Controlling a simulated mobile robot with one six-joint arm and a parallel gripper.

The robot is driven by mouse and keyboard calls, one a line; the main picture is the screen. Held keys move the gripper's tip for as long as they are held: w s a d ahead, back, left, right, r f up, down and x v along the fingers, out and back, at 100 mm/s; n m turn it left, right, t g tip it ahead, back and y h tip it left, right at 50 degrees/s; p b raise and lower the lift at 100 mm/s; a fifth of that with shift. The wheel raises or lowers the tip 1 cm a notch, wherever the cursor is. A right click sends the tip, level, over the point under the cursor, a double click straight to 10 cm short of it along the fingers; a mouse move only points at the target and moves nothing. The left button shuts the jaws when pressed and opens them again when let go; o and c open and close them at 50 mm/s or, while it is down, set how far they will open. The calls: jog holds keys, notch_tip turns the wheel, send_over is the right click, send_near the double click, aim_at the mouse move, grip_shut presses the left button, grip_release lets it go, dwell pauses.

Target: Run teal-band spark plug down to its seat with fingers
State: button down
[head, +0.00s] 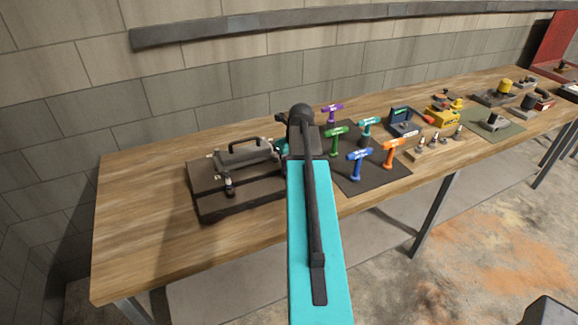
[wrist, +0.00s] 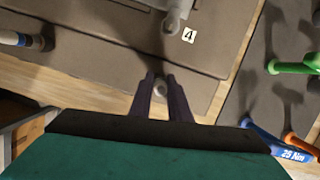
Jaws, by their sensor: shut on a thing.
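In the wrist view my gripper (wrist: 160,77) has its two dark fingers close together on a small pale round end (wrist: 160,90). It looks like the top of a spark plug; no teal band shows. I cannot tell whether the held plug touches a hole. In the head view my arm hides the gripper and the right end of the engine (head: 245,153). Another plug-like piece (head: 229,184) stands upright at the engine's front left.
T-handled tools, among them green (head: 336,139), blue (head: 358,162) and orange (head: 391,151), stand on a dark mat (head: 375,181) right of the engine. Several plugs stand in a wooden rack (head: 430,149) farther right. The bench (head: 140,205) is clear at the left.

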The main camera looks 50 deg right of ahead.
jog(key=shift+m+g+h, duration=0.3)
jog(key=shift+m+h, duration=0.3)
jog(key=shift+m, duration=1.6)
jog(key=c, duration=1.6)
grip_release()
jog(key=shift+r, duration=0.1)
jog(key=shift+b+v, duration=2.3)
jog(key=shift+v, duration=4.5)
jog(key=shift+c, duration=0.3)
